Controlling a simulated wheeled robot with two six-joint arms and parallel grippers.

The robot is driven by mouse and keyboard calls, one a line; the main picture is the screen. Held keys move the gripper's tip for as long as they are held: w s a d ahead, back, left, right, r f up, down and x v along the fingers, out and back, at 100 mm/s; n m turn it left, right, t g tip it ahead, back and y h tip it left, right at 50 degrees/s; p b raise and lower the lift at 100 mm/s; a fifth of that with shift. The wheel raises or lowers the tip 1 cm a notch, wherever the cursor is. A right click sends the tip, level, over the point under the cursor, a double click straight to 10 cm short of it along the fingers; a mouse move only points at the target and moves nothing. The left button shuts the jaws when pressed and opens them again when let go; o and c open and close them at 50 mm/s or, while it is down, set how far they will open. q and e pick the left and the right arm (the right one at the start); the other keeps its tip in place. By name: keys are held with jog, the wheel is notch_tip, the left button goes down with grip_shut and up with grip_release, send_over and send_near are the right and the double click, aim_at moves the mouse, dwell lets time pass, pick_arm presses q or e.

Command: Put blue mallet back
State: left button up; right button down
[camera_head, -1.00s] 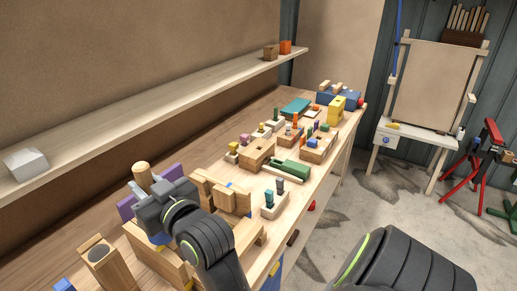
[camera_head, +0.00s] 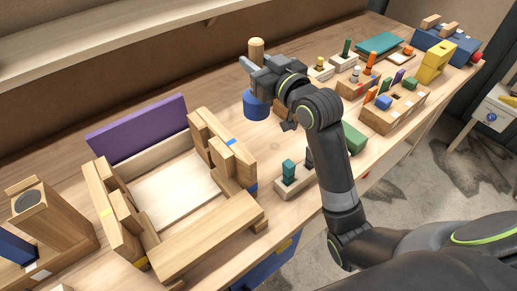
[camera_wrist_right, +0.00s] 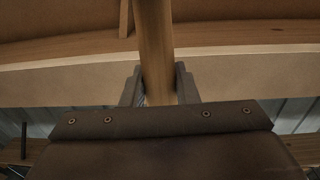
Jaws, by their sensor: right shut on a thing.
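The blue mallet has a round blue head (camera_head: 256,104) and a pale wooden handle (camera_head: 256,48). It is upright, head down, over the bench to the right of the wooden frame box. My right gripper (camera_head: 252,66) is shut on the handle above the head. In the right wrist view the gripper fingers (camera_wrist_right: 158,88) are on both sides of the wooden handle (camera_wrist_right: 153,40). I cannot tell whether the head touches the bench. My left gripper is not in view.
The wooden frame box (camera_head: 180,190) with a purple panel (camera_head: 137,129) stands left of the mallet. A wooden block with a round dark hole (camera_head: 50,228) is at far left. Several small peg blocks (camera_head: 395,108) and a teal board (camera_head: 380,45) fill the right. A shelf (camera_head: 110,35) runs behind.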

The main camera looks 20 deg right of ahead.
aim_at(255, 100)
jog(key=shift+w+a+f+y+b, duration=0.2)
jog(key=shift+w+f+y+b, duration=0.15)
jog(key=shift+f, duration=0.25)
notch_tip(255, 100, down, 5)
jog(key=shift+d+f, duration=0.1)
jog(key=shift+f, duration=0.1)
notch_tip(255, 100, down, 4)
jog(key=shift+r+b, duration=0.1)
jog(key=shift+b, duration=0.2)
jog(key=shift+f, duration=0.2)
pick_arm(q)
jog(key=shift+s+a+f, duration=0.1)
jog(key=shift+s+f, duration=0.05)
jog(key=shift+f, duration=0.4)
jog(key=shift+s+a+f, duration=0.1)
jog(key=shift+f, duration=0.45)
pick_arm(e)
jog(key=shift+f, duration=0.2)
jog(key=c, duration=1.1)
grip_release()
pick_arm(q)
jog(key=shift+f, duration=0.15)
